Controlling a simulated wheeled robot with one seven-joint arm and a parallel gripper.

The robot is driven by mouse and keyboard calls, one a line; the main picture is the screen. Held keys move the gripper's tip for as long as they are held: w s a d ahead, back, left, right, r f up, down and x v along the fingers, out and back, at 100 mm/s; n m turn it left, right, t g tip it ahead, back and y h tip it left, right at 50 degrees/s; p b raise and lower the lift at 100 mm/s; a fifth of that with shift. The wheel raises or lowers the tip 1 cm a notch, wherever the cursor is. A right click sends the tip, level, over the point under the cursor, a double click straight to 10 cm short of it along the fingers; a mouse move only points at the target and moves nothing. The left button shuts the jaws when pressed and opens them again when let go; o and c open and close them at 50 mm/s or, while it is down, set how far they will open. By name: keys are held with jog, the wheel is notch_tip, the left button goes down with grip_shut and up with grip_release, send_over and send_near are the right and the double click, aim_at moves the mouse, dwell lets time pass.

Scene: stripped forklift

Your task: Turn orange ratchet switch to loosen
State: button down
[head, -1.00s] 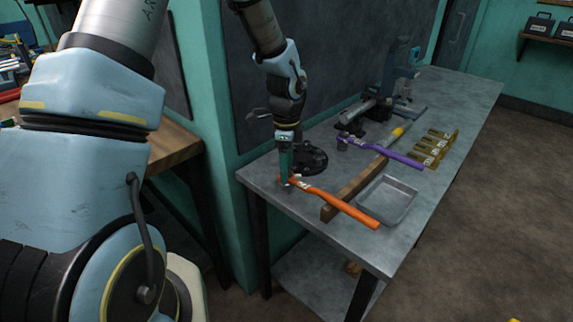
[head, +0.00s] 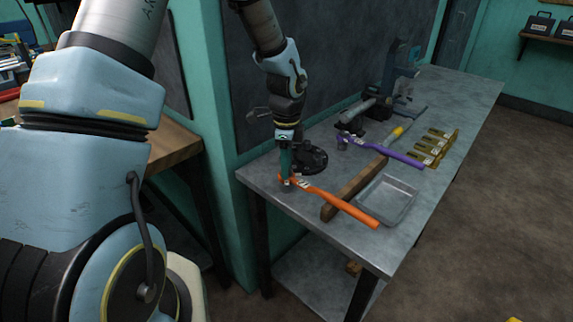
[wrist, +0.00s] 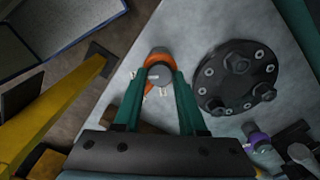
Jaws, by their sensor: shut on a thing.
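The orange ratchet (head: 345,206) lies on the grey metal table, its handle reaching to the right over a wooden block. Its head end is at my gripper (head: 287,183), which points straight down. In the wrist view the orange ratchet head (wrist: 158,58) sits between the tips of my gripper's green fingers (wrist: 160,80). The fingers are shut on the small switch at the ratchet head. The switch itself is mostly hidden by the fingertips. White marks show beside the head.
A dark round flange with bolts (wrist: 237,77) stands close to the right of my fingers. A wooden block (head: 352,190), a metal tray (head: 388,200), a purple ratchet (head: 385,150) and several brass pieces (head: 432,150) lie along the table (head: 465,100).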

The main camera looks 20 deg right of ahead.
jog(key=shift+n, duration=0.3)
jog(key=n, duration=0.3)
jog(key=shift+n+b, duration=0.4)
jog(key=n, duration=0.4)
jog(key=shift+b, duration=0.4)
jog(key=n, duration=0.5)
jog(key=shift+n, duration=2.2)
jog(key=shift+c, duration=2.3)
grip_release()
